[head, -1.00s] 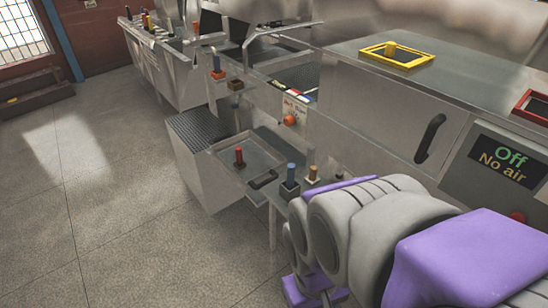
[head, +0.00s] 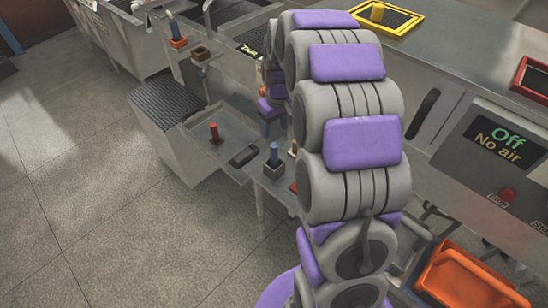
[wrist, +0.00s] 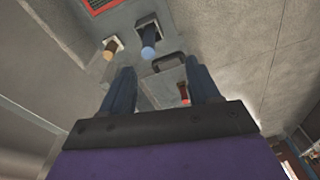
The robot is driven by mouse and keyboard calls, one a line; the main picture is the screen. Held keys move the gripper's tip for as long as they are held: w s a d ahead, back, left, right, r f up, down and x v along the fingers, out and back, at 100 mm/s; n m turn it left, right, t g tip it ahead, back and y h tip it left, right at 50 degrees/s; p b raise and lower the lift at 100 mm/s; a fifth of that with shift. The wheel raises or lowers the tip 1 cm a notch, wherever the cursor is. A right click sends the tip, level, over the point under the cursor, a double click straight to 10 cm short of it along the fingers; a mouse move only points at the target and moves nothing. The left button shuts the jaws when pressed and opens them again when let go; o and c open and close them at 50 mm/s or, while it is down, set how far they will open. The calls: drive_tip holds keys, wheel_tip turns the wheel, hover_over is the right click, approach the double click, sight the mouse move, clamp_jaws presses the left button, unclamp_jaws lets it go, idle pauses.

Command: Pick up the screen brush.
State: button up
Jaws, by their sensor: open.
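No tool here is clearly marked as the screen brush. Upright handles stand at the low shelf: a blue one (head: 274,155) in a dark square base, and a red one (head: 214,133) in the metal tray. The wrist view shows the blue handle (wrist: 148,45) in a square base, a brown one (wrist: 110,46) left of it, and the red one (wrist: 184,93) between my fingers. My gripper (wrist: 160,68) is open and empty, pointing down above the shelf. In the head view, my gripper (head: 271,110) is small and partly behind my arm; the brown handle is hidden there.
A yellow-framed screen (head: 390,18) and a red-framed one (head: 535,78) lie on the upper counter. An orange bin (head: 470,275) stands lower right. The floor at left is clear.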

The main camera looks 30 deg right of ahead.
drive_tip(key=w+d+f, duration=0.1)
drive_tip(key=w+d, duration=0.1)
drive_tip(key=d, duration=0.1)
drive_tip(key=b, duration=0.2)
approach(274, 152)
drive_tip(key=f, duration=0.2)
drive_tip(key=w+f, duration=0.1)
drive_tip(key=f, duration=0.1)
drive_tip(key=w+d+f, duration=0.1)
drive_tip(key=f, duration=0.2)
drive_tip(key=shift+w+a+f+b, duration=0.15)
drive_tip(key=shift+f+b, duration=0.15)
drive_tip(key=shift+f, duration=1)
drive_tip(key=shift+w+a+f+b, duration=0.15)
drive_tip(key=shift+f+b, duration=0.1)
drive_tip(key=shift+f, duration=1.05)
drive_tip(key=shift+r, duration=0.1)
drive_tip(key=shift+c, duration=0.3)
drive_tip(key=c, duration=1.1)
